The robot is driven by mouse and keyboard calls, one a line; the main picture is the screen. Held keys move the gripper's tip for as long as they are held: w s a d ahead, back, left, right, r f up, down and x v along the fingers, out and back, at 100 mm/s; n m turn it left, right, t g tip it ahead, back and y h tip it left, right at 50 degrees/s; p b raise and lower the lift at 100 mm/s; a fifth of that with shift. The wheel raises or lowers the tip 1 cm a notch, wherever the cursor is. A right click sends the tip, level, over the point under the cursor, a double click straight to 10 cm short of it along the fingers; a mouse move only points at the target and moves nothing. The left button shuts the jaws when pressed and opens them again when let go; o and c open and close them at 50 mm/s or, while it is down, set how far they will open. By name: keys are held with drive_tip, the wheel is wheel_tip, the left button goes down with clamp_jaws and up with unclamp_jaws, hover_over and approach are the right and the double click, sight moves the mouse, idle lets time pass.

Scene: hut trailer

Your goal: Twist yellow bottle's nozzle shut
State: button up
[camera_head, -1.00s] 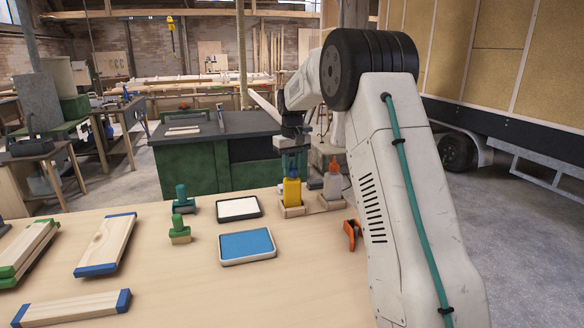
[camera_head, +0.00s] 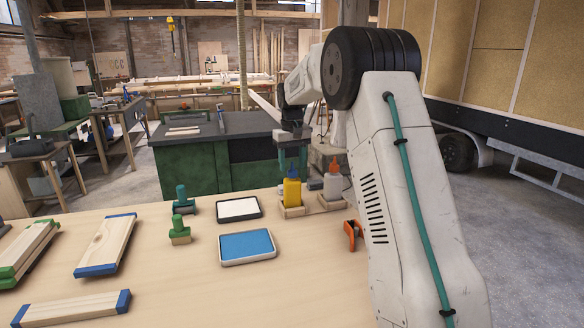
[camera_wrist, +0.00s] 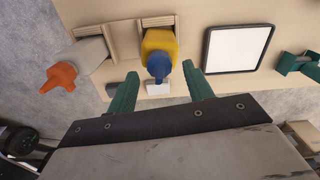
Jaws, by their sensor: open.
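The yellow bottle (camera_head: 292,193) stands upright in a wooden holder near the far edge of the table. In the wrist view the yellow bottle (camera_wrist: 160,43) shows its blue nozzle (camera_wrist: 158,68) pointing toward the gripper. My gripper (camera_head: 291,166) is above and slightly behind the bottle. In the wrist view my gripper (camera_wrist: 160,92) is open, its green fingers apart on either side of the nozzle's line. The fingers do not touch the nozzle. Whether the nozzle is twisted open or shut cannot be told.
A white bottle with an orange nozzle (camera_head: 333,182) stands just right of the yellow one. A white pad tray (camera_head: 239,219) and a blue pad tray (camera_head: 247,261) lie left. Green stamps (camera_head: 180,231) and an orange clamp (camera_head: 352,235) are nearby. The front middle table is clear.

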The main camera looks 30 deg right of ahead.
wheel_tip(320, 180, up, 6)
drive_tip(key=shift+f, duration=0.1)
idle(0.6)
drive_tip(key=f, duration=0.1)
drive_tip(key=s+f, duration=0.2)
drive_tip(key=shift+a+f+g, duration=0.1)
drive_tip(key=shift+a+g, duration=0.2)
drive_tip(key=shift+a, duration=0.05)
drive_tip(key=s+a, duration=0.7)
drive_tip(key=s, duration=0.7)
drive_tip(key=s+a+n+t, duration=0.1)
drive_tip(key=s+a, duration=0.5)
drive_tip(key=s, duration=0.9)
drive_tip(key=s+a+t, duration=0.1)
drive_tip(key=s+a, duration=0.6)
drive_tip(key=s, duration=0.7)
drive_tip(key=shift+s+a+r+n, duration=0.25)
drive_tip(key=shift+s+a+n, duration=0.05)
drive_tip(key=shift+s+n, duration=0.1)
